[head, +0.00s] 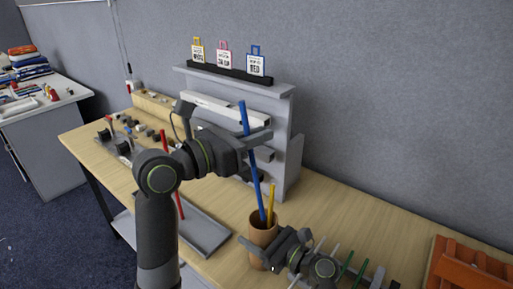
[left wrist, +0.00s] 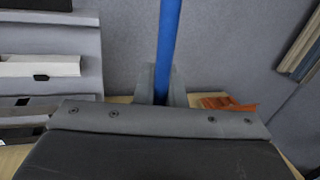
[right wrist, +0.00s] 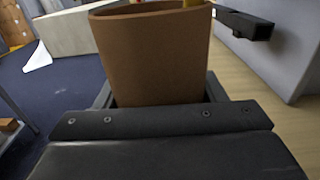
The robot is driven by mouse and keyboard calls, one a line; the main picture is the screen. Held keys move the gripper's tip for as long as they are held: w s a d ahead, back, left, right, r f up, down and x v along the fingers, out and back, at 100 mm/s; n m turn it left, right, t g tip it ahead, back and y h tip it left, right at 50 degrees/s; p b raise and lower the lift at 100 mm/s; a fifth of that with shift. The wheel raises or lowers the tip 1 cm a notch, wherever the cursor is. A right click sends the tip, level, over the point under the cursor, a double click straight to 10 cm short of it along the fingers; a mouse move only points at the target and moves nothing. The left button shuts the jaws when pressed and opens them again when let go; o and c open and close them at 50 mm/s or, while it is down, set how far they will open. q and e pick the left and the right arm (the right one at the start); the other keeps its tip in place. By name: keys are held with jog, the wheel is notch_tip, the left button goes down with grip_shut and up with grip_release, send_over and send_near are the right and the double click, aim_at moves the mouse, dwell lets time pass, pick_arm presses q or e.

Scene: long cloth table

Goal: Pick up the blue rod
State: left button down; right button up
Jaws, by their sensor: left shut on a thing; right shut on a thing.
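The blue rod (head: 251,150) stands nearly upright in the head view, leaning slightly, with its lower end at or inside the mouth of a brown cup (head: 263,237). My left gripper (head: 248,139) is shut on the blue rod above the cup. In the left wrist view the blue rod (left wrist: 168,45) rises between the fingers (left wrist: 160,85). My right gripper (head: 274,258) is shut on the brown cup, low on its side. The cup (right wrist: 155,55) fills the middle of the right wrist view. A yellow rod (head: 269,203) also stands in the cup. The blue rod's lower tip is hidden.
A grey shelf (head: 285,120) with small labelled bags on top stands behind the rod. A grey tray (head: 205,235) with a red rod lies left of the cup. White and green rods (head: 345,264) lie right of my right gripper. An orange crate (head: 470,270) is at the right edge.

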aim_at(253, 223)
jog(key=shift+r+p, duration=1.45)
jog(key=shift+r, duration=0.1)
jog(key=o, duration=1.1)
jog(key=shift+c, duration=0.2)
jog(key=v, duration=1.1)
jog(key=shift+s+d+f, duration=0.1)
jog(key=shift+d, duration=0.05)
jog(key=shift+s+d, duration=0.15)
jog(key=shift+s, duration=0.1)
